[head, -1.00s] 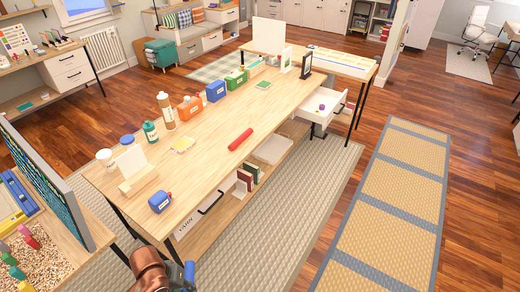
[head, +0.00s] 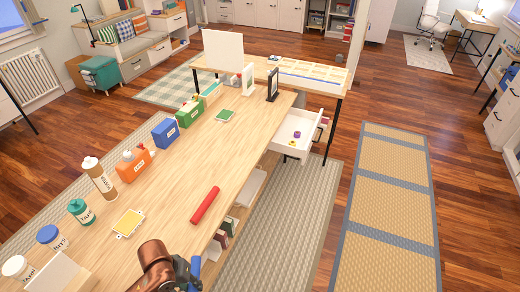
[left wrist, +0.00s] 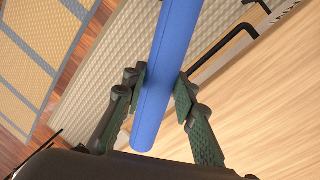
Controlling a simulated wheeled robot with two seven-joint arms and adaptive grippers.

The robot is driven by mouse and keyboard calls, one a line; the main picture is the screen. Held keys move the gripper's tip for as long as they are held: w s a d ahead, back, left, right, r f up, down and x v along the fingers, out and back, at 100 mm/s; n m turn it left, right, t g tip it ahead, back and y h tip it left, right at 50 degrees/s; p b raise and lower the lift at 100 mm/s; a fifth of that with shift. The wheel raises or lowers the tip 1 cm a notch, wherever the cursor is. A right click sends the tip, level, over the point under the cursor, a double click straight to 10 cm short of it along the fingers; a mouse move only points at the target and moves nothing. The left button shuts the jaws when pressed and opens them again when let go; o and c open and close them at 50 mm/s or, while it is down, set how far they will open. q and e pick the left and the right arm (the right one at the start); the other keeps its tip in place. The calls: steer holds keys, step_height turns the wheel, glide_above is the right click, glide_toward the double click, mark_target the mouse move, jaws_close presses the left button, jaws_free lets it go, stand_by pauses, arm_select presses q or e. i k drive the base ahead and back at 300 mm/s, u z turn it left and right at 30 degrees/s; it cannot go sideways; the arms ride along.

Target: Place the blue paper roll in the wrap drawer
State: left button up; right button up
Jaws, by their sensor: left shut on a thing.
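The blue paper roll (left wrist: 170,60) is a long, smooth cylinder between the fingers of my left gripper (left wrist: 160,92) in the left wrist view. The gripper is shut on it. In the head view only a short piece of the roll (head: 195,268) shows beside my left gripper (head: 182,278), low at the table's front side. An open white drawer (head: 282,148) sticks out under the table's far right end. A small purple item (head: 297,134) and a yellow item lie inside it. I cannot read a label on this drawer. My right gripper is not in view.
A red roll (head: 205,205) lies on the long wooden table (head: 170,190). Bottles, an orange box (head: 133,165), a blue box (head: 165,132) and a green box (head: 190,113) line its far side. The floor right of the table, with a tan mat (head: 385,210), is clear.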

mark_target(294, 126)
steer(key=z, duration=0.3)
steer(key=i, duration=1.75)
steer(key=z, duration=0.45)
steer(key=i, duration=1.65)
steer(key=z, duration=0.1)
